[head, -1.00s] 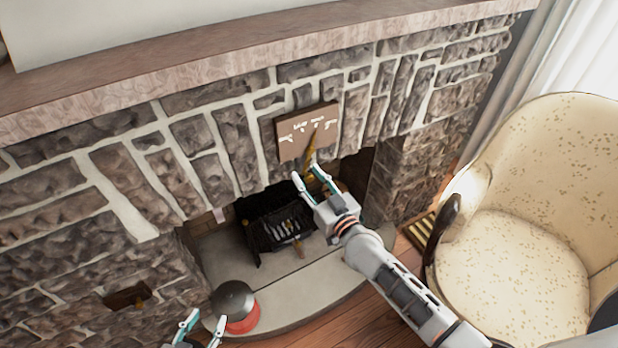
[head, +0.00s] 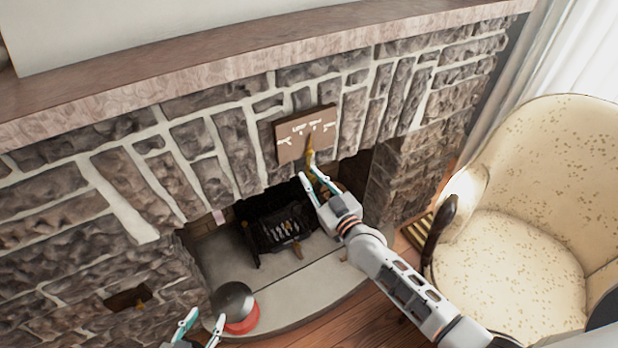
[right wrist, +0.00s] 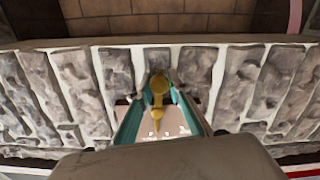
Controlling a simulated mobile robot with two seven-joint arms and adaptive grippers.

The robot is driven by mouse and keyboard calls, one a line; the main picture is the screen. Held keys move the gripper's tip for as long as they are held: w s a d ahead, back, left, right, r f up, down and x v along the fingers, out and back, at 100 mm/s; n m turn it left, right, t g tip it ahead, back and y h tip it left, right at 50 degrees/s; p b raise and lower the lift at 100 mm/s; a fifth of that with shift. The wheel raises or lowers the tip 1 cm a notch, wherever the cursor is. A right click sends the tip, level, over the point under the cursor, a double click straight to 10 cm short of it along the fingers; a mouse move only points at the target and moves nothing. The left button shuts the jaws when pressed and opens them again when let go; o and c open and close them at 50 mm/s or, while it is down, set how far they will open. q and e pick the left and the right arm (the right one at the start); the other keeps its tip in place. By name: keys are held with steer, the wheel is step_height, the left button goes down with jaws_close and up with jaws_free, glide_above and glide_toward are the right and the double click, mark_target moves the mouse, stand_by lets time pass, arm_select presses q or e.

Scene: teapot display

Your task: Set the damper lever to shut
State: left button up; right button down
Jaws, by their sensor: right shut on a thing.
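A brown damper plate (head: 290,150) with white markings is fixed on the stone wall above the fireplace opening. A brass damper lever (head: 311,155) hangs down in front of it, nearly upright. My right gripper (head: 309,173) is shut on the lever's lower end. In the right wrist view, the lever (right wrist: 158,88) shows between the two teal fingers, its pointed tip over the plate (right wrist: 150,127), whose markings are too small to read. My left gripper (head: 202,322) is open and empty at the bottom edge, partly cut off.
A dark dome with a red base (head: 243,325) stands on the hearth (head: 290,287) near my left gripper. A black grate (head: 275,220) sits in the firebox. A spotted armchair (head: 510,260) stands at right. The mantel (head: 230,70) juts out above.

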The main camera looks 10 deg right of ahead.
steer(key=d+n+p, duration=0.1)
steer(key=n, duration=0.1)
steer(key=w+d+r+n+p, duration=0.1)
steer(key=d+n, duration=0.1)
steer(key=n, duration=0.1)
steer(key=d+n+p, duration=0.1)
steer(key=n, duration=0.1)
steer(key=shift+w+d+r+n, duration=0.15)
steer(key=shift+w+n, duration=0.15)
steer(key=shift+n, duration=0.1)
steer(key=shift+w+d+r+n, duration=0.15)
steer(key=shift+d+r+n, duration=0.25)
steer(key=shift+n, duration=0.6)
steer(key=shift+d, duration=0.1)
steer(key=c, duration=1.9)
jaws_free()
